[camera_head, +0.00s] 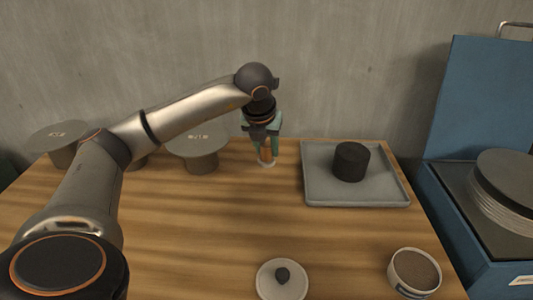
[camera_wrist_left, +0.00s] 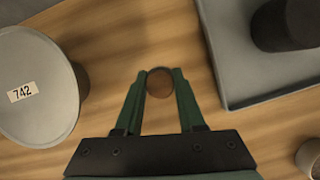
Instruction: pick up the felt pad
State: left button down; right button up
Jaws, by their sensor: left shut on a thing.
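The felt pad looks to be the small upright piece with a brown grip and a pale round foot (camera_head: 266,163) at the back middle of the table. My left gripper (camera_head: 267,150) points down from above and is shut on its brown grip. In the left wrist view the round brown top (camera_wrist_left: 160,83) sits between the two green fingertips (camera_wrist_left: 160,78). The pale foot is at or just above the table; I cannot tell if it touches. My right gripper is not in view.
A grey tray (camera_head: 314,194) with a dark cylinder (camera_head: 350,163) stands to the right. Round-topped grey stands (camera_head: 198,140) are at the left. A pale disc with a dark knob (camera_head: 283,280) and a filled cup (camera_head: 414,272) are in front. Mid-table is clear.

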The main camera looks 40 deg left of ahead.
aim_at(268, 150)
pick_arm(q)
jog(key=r, duration=0.1)
jog(key=s+d+r, duration=0.2)
jog(key=r, duration=0.1)
jog(key=shift+s+p, duration=0.15)
jog(key=shift+p, duration=0.15)
jog(key=s+d+r, duration=0.4)
jog(key=s+d, duration=0.2)
jog(key=s, duration=0.1)
jog(key=shift+s+p, duration=0.15)
jog(key=shift+p, duration=0.2)
jog(key=c, duration=1)
grip_release()
grip_shut()
